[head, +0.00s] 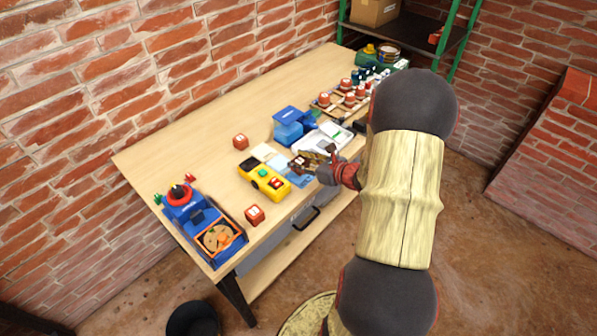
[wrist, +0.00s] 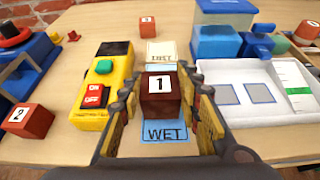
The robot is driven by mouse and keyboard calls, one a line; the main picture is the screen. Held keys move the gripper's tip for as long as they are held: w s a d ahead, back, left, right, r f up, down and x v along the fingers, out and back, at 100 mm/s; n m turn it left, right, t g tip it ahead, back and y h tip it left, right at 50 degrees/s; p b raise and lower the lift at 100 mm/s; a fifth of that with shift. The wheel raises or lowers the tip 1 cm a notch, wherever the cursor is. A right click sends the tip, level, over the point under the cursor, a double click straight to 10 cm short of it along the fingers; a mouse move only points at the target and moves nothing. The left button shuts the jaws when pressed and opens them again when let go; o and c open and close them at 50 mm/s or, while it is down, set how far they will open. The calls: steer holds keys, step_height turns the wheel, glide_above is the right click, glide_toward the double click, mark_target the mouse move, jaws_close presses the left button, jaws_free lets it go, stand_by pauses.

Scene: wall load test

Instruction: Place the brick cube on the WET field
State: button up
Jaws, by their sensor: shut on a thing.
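My gripper (wrist: 163,112) is shut on a dark red brick cube (wrist: 160,90) with a white label "1". The cube sits between the yellow-padded fingers. In the head view the same cube (head: 298,164) is at the front of the bench, left of my gripper (head: 312,164). The blue WET field (wrist: 165,132) shows just below the cube in the wrist view, its lettering in clear sight. It is partly hidden by the cube and fingers. It also shows in the head view (head: 299,181). I cannot tell whether the cube touches the surface.
A yellow switch box (wrist: 96,90) stands close left of my gripper. A white tray (wrist: 262,117) lies close right. A cream field (wrist: 160,52) is behind the cube. Other brick cubes stand behind (wrist: 147,26) and left (wrist: 29,119). A blue device (head: 288,125) is behind.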

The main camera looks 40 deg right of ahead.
steer(key=shift+w+d+f, duration=0.1)
steer(key=shift+w+f, duration=0.2)
steer(key=shift+f, duration=0.1)
steer(key=f+b, duration=0.2)
steer(key=f, duration=0.1)
steer(key=shift+w+f, duration=0.2)
steer(key=shift+f, duration=0.05)
steer(key=shift+r, duration=0.1)
steer(key=o, duration=0.8)
steer(key=shift+f+b, duration=0.2)
steer(key=shift+b, duration=0.1)
steer(key=o, duration=0.5)
